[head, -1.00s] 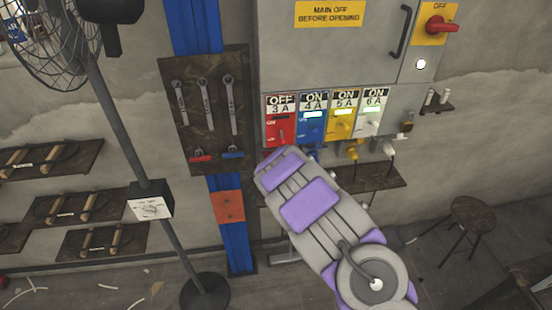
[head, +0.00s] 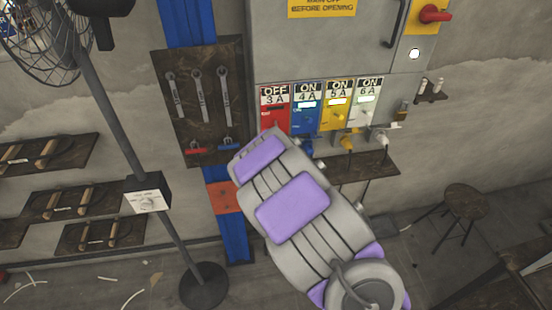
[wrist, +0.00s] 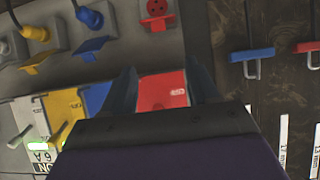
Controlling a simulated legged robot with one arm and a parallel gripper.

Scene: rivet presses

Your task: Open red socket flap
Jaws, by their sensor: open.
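My gripper (wrist: 163,84) is open in the wrist view, with one finger on each side of the red panel (wrist: 161,92). Nothing is held. Beyond the fingertips, at the top edge, is the red socket (wrist: 157,12), with dark spots on its face. In the head view the red panel (head: 274,107) is marked OFF 3A; my arm hides the red socket and the gripper there.
Blue (head: 308,106), yellow (head: 337,115) and white (head: 366,108) panels marked ON stand right of the red one. In the wrist view a blue plug (wrist: 90,18) and yellow plug (wrist: 33,30) sit close by. A wrench board (head: 199,100) is left of the cabinet. A stool (head: 466,200) stands right.

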